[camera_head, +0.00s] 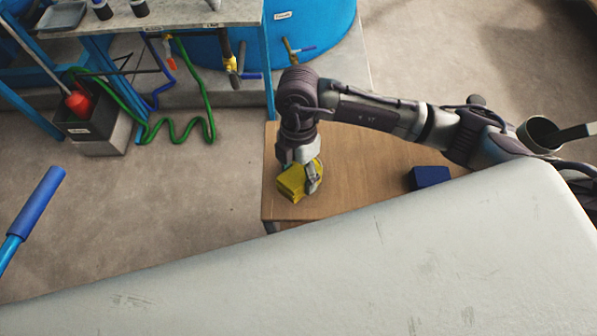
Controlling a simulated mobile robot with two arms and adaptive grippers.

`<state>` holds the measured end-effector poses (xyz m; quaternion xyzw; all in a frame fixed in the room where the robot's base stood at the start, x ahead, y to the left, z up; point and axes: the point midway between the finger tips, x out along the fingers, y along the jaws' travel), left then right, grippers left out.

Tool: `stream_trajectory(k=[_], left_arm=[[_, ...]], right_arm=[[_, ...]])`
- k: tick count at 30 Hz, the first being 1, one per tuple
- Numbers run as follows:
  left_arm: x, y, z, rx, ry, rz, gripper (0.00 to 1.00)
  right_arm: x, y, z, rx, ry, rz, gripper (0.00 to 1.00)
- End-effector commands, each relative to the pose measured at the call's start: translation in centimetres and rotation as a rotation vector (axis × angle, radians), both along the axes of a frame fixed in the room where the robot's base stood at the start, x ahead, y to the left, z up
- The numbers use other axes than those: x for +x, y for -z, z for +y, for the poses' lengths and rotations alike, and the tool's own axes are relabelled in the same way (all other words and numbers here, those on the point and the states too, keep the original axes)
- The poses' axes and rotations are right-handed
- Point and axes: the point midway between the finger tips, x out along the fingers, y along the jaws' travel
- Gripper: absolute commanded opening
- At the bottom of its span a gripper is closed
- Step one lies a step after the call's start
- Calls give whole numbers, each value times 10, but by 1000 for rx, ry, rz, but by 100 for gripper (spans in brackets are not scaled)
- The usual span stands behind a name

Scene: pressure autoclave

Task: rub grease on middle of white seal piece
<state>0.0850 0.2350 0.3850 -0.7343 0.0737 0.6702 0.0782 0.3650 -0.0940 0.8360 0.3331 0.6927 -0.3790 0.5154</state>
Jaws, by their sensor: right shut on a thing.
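My right gripper (311,184) reaches down over the left part of a wooden table (345,190). It is shut on a yellow block (290,184), perhaps a sponge or folded cloth, near the table's left edge. I cannot tell whether the block touches the tabletop. A dark round pot (541,133) with a grey handle-like bar stands at the right, partly behind my right arm; its contents are unclear. I cannot make out a white seal piece or any grease. My left gripper is not in view.
A large pale worn surface (400,265) fills the foreground and hides the table's front right. A dark blue block (430,177) lies on the table. A blue-framed bench (170,17), a blue tank (325,25) and a green hose (207,110) are behind. The floor at left is mostly clear.

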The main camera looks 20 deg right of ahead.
Motion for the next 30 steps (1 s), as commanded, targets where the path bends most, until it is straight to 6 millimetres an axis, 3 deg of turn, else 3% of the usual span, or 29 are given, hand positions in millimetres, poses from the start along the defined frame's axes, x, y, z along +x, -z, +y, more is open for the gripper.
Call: stream_trajectory(k=[30], left_arm=[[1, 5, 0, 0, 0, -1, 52]], right_arm=[[0, 8, 0, 0, 0, 0, 34]])
